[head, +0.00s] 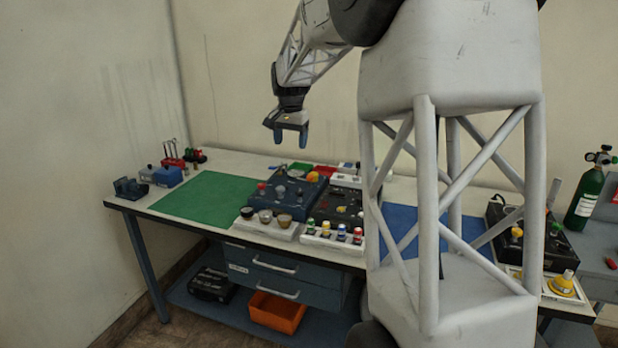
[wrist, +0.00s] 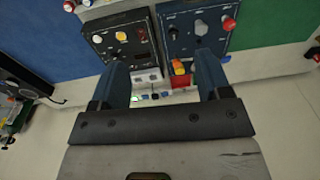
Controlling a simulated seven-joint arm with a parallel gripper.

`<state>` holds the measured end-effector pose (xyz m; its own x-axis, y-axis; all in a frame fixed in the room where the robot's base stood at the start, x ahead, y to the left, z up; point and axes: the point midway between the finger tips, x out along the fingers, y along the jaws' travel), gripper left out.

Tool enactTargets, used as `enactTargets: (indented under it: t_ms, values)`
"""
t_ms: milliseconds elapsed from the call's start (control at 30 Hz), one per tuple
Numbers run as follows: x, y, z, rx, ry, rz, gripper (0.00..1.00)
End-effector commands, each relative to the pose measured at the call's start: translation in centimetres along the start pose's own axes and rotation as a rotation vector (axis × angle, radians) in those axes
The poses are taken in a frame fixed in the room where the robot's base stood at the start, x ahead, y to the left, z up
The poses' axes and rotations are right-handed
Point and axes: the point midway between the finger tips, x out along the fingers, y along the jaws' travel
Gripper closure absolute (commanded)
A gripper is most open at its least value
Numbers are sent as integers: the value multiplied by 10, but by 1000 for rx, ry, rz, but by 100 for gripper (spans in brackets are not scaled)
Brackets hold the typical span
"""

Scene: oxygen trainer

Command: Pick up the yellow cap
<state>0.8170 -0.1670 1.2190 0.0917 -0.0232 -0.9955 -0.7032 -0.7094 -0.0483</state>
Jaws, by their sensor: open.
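My gripper (head: 286,130) is open and empty, fingers down, high above the back of the table. It is well apart from the rack. In the wrist view its fingers (wrist: 163,75) frame the back edges of two panels.
A blue panel box (head: 290,205) and a dark panel box (head: 322,200) stand behind the racks, with raised knobs. A rack of round cups (head: 267,230) is left of the caps. The green mat (head: 198,198) is clear. My white column hides part of the blue mat (head: 397,222).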

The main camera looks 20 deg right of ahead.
Motion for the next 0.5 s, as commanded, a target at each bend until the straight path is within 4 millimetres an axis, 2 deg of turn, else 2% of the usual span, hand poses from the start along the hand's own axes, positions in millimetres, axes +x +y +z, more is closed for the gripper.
enactTargets:
  t_ms: [100, 500]
  values:
    - [13, -7, -29, 41, -7, 5, 29]
    - [58, -24, -118, 178, -25, 22, 29]
